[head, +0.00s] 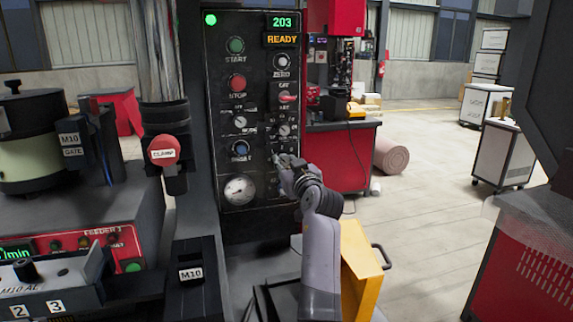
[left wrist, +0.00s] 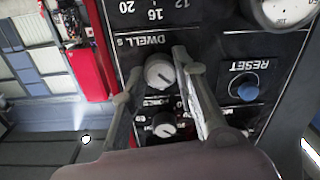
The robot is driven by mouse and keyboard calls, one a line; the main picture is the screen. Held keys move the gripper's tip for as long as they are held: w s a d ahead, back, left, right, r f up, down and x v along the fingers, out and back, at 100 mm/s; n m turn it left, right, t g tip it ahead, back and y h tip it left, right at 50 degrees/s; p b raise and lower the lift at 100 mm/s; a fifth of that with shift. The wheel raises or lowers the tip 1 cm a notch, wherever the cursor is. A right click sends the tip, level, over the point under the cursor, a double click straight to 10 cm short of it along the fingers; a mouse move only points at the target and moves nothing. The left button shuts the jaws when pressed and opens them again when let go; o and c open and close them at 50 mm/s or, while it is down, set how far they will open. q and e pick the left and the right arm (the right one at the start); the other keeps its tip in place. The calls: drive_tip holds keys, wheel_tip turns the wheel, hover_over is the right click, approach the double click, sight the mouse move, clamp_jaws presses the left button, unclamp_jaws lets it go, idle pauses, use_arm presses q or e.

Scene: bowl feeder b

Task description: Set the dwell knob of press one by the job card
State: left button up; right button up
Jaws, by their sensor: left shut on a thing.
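The press control panel (head: 243,105) stands upright left of centre in the head view. My left gripper (head: 283,162) reaches its right column of knobs and hides the dwell knob there. In the left wrist view the panel appears upside down. The grey dwell knob (left wrist: 160,72), next to the "DWELL s" label, sits between the two fingers of my left gripper (left wrist: 160,80), which is shut on it. A pale pointer line shows on its face. No job card can be made out. My right gripper is not in view.
The panel display (head: 283,40) reads 203 and READY. A red clamp button (head: 163,150) and bowl feeder (head: 30,140) stand left.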

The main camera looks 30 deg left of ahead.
use_arm(q)
clamp_jaws()
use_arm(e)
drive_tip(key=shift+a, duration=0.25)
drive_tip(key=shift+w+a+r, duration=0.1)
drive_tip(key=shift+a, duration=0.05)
use_arm(q)
drive_tip(key=m+p, duration=0.2)
drive_tip(key=m, duration=0.3)
drive_tip(key=shift+r, duration=0.1)
drive_tip(key=m+p, duration=0.2)
drive_tip(key=m, duration=0.1)
drive_tip(key=shift+m, duration=0.3)
drive_tip(key=m+p, duration=0.4)
drive_tip(key=m, duration=0.2)
drive_tip(key=m+p, duration=0.2)
drive_tip(key=m, duration=0.1)
drive_tip(key=shift+m+t+p, duration=0.3)
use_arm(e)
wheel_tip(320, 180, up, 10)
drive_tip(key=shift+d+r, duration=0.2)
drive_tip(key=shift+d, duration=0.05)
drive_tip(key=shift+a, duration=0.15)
